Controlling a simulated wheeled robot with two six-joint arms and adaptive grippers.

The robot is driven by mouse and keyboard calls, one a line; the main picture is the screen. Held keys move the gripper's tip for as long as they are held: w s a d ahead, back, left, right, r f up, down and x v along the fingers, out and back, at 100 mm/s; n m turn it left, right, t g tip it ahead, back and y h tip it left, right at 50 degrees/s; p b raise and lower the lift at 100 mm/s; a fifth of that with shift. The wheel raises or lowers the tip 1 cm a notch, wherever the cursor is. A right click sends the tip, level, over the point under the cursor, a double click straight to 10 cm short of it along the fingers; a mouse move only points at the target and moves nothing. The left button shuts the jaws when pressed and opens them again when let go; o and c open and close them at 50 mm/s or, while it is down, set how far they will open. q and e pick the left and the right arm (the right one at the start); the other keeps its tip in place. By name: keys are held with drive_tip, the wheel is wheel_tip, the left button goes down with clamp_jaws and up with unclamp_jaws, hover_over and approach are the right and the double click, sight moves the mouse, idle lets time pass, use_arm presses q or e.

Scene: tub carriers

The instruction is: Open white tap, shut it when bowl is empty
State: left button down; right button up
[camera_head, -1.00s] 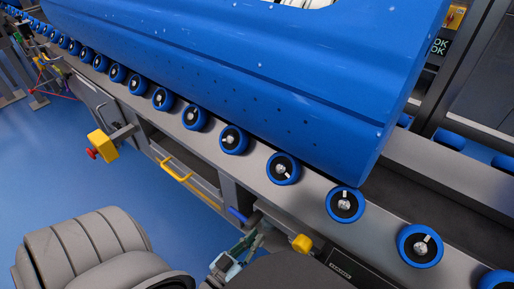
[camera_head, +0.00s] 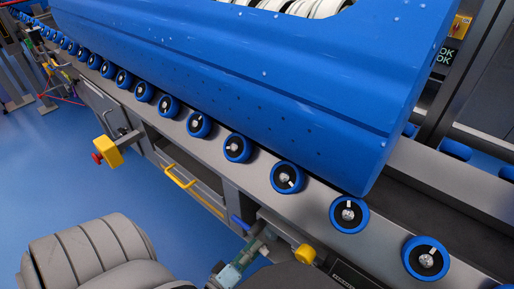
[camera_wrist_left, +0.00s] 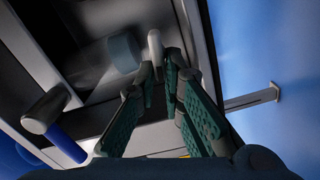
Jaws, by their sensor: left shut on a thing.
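In the left wrist view, the white tap's rounded handle (camera_wrist_left: 155,47) shows at the fingertips of my left gripper (camera_wrist_left: 161,70). The two green-padded fingers are shut on it. In the head view, my left gripper (camera_head: 258,244) is small at the bottom middle, at the lower side of the conveyor frame, and the white tap cannot be made out there. No bowl can be picked out for certain, and its level does not show. My right gripper is not in view.
A blue-handled lever (camera_head: 241,222) and a yellow knob (camera_head: 305,253) flank the gripper. A big blue tub (camera_head: 250,90) holding white pieces stands above a row of blue rollers (camera_head: 289,178). A yellow box with a red button (camera_head: 108,151) juts out left. Blue floor is open there.

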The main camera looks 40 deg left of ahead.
use_arm(q)
drive_tip(key=shift+f+n, duration=0.15)
drive_tip(key=shift+n, duration=1.85)
drive_tip(key=c, duration=1.7)
unclamp_jaws()
drive_tip(key=shift+o, duration=0.2)
drive_tip(key=s, duration=0.8)
